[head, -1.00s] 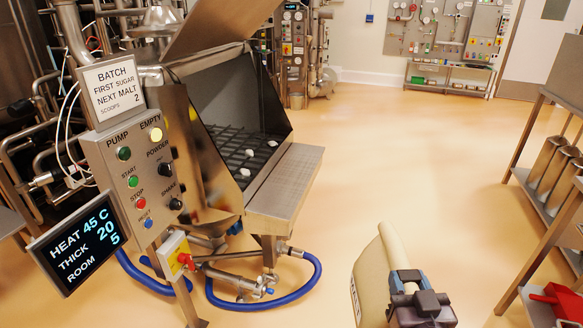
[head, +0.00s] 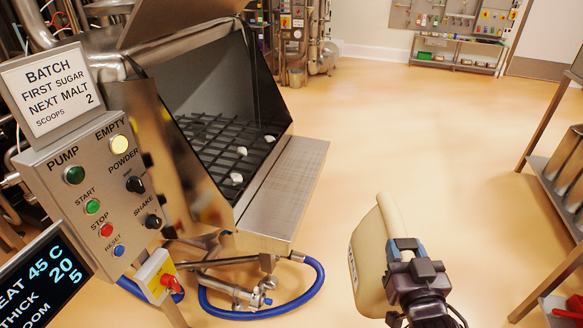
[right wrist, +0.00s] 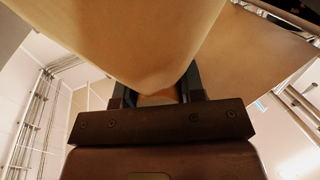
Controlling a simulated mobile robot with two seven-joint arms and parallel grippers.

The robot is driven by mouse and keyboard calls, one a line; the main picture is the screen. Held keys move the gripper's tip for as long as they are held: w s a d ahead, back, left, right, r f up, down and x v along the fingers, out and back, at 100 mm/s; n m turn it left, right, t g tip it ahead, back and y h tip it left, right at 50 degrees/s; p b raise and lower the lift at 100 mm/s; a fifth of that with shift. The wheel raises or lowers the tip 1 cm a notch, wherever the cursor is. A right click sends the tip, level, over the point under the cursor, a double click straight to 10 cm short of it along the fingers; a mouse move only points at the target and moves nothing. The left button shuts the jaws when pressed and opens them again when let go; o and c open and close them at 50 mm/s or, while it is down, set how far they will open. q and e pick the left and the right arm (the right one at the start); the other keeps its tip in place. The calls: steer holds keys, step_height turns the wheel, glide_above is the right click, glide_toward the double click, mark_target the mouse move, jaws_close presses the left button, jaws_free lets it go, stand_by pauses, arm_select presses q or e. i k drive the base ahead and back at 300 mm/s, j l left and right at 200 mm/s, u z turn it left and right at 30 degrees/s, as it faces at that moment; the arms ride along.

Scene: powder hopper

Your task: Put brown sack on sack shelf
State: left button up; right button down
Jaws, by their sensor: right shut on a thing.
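A tan-brown sack (head: 372,262) with dark lettering on its left side hangs in my right gripper (head: 404,246), low in the right half of the head view. The gripper is shut on the sack's edge and holds it in the air above the floor. In the right wrist view the sack (right wrist: 125,40) fills the upper middle, its material between the fingers (right wrist: 158,97). A metal rack (head: 560,200) with shelves stands at the right edge; I cannot tell whether it is the sack shelf. My left gripper is not in view.
The steel hopper (head: 290,185) with a dark grate and several white lumps stands left of centre. Its control panel (head: 110,190) and a blue hose (head: 310,295) are near. A red object (head: 574,303) lies low on the right rack. Open floor (head: 430,130) lies between.

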mark_target(300, 177)
steer(key=i, duration=1.25)
